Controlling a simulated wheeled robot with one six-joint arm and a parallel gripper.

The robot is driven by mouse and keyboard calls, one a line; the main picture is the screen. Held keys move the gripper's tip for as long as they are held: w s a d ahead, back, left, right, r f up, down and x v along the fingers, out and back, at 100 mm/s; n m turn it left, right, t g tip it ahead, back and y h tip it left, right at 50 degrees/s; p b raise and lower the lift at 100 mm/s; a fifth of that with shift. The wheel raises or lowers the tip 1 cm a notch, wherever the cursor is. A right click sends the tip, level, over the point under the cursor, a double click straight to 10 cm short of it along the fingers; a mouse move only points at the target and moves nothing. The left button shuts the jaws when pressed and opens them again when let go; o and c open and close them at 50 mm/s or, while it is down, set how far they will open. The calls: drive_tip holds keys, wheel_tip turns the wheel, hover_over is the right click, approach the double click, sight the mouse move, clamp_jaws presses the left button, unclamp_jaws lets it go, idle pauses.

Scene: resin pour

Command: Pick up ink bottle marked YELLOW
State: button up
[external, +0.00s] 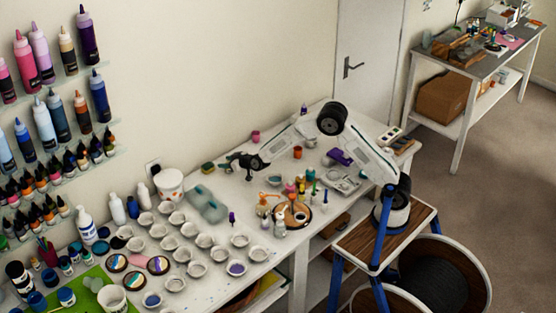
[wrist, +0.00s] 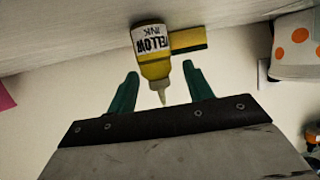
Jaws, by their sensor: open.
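The ink bottle marked YELLOW (wrist: 152,48) shows in the wrist view, with a white label, a yellow body and a pale pointed nozzle. It appears upside down there, its nozzle pointing down the picture. My gripper (wrist: 160,76) is open, with one green finger on either side of the nozzle end. The bottle lies between and just beyond the fingertips, and I see no grip on it. In the external view my gripper (external: 234,163) is low over the back of the white table near the wall. I cannot make out the bottle there.
A yellow and dark sponge (wrist: 188,41) is right by the bottle in the wrist view. A white tub with orange dots (wrist: 297,48) stands to the right. In the external view, many small white cups (external: 197,270) fill the table's front, and glassy blue-grey pieces (external: 208,204) lie near my gripper.

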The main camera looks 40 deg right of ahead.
drive_tip(key=shift+w+a+f, duration=0.15)
drive_tip(key=shift+w+f, duration=0.1)
drive_tip(key=shift+w, duration=0.3)
drive_tip(key=c, duration=1)
drive_tip(key=shift+r, duration=0.1)
